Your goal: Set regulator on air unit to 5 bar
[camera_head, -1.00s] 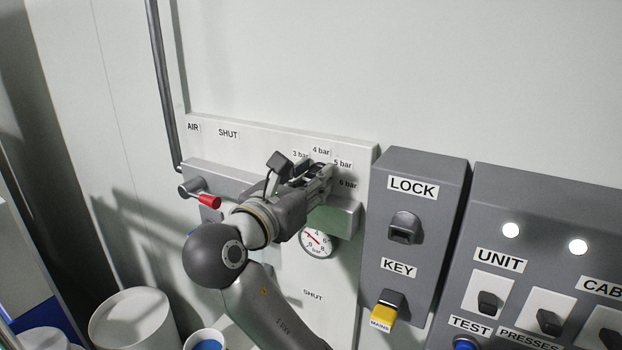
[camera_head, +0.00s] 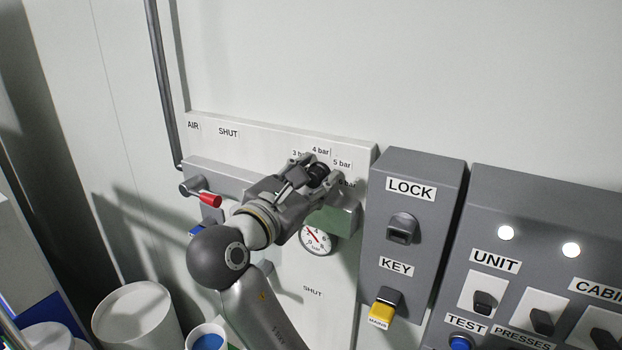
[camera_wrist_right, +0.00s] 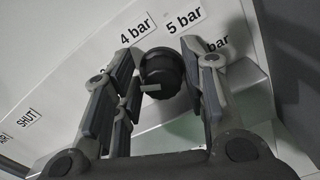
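The regulator knob (camera_head: 318,172) is dark and round, on the air unit (camera_head: 215,175) below an arc of labels from 3 bar to 6 bar. In the right wrist view the knob (camera_wrist_right: 163,75) shows a pale pointer mark on its left side. My right gripper (camera_head: 317,170) has its fingers spread on either side of the knob. In the wrist view the right gripper (camera_wrist_right: 162,82) looks open, with a gap at the knob's left; contact on the right side is unclear. The gauge (camera_head: 318,239) below has a red needle toward the upper left; its exact reading is too small. My left gripper is not in view.
A red-handled lever (camera_head: 205,198) sits left of my right wrist. A grey box with LOCK and KEY switches (camera_head: 415,235) stands out close to the right. A switch panel (camera_head: 540,215) is beyond it. White drums (camera_head: 135,315) stand at lower left.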

